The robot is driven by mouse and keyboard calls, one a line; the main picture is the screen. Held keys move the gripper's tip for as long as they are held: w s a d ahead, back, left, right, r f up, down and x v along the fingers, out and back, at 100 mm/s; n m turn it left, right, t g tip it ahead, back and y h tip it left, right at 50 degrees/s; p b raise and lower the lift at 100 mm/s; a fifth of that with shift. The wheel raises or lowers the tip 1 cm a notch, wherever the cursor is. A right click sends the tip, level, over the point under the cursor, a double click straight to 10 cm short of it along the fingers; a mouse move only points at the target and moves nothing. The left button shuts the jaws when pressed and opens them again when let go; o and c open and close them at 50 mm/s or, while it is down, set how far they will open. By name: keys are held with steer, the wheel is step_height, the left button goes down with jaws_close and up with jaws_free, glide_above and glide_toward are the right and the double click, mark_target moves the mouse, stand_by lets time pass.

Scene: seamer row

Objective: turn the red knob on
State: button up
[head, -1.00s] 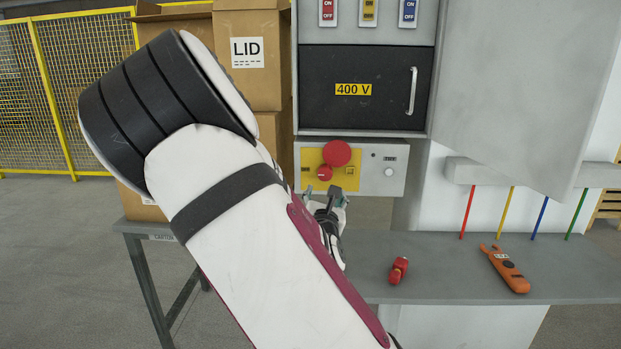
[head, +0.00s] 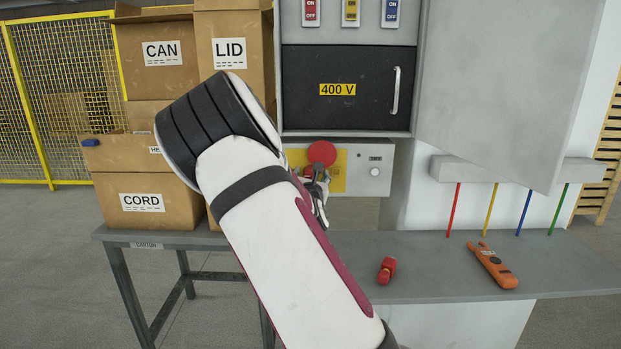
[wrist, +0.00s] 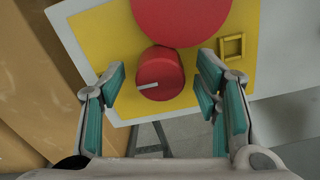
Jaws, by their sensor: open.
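The red knob (wrist: 160,74) is on a yellow plate (wrist: 100,45) in the wrist view, with a white pointer mark toward its lower left. My gripper (wrist: 163,88) is open, with one teal-padded finger on each side of the knob. A gap shows between each finger and the knob, and I cannot tell how deep the fingertips reach. A larger red disc (wrist: 182,15) sits just above the knob. In the head view my gripper (head: 316,178) is at the control panel below the red disc (head: 321,153), and it hides the knob.
A yellow square frame (wrist: 232,46) is right of the knob. A white dial (head: 374,171) is on the panel's right. A red object (head: 387,270) and an orange tool (head: 492,266) lie on the grey bench (head: 440,265). Cartons (head: 145,213) stand at left.

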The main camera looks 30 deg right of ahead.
steer(key=shift+w+d, duration=0.1)
steer(key=shift+c, duration=0.2)
jaws_close()
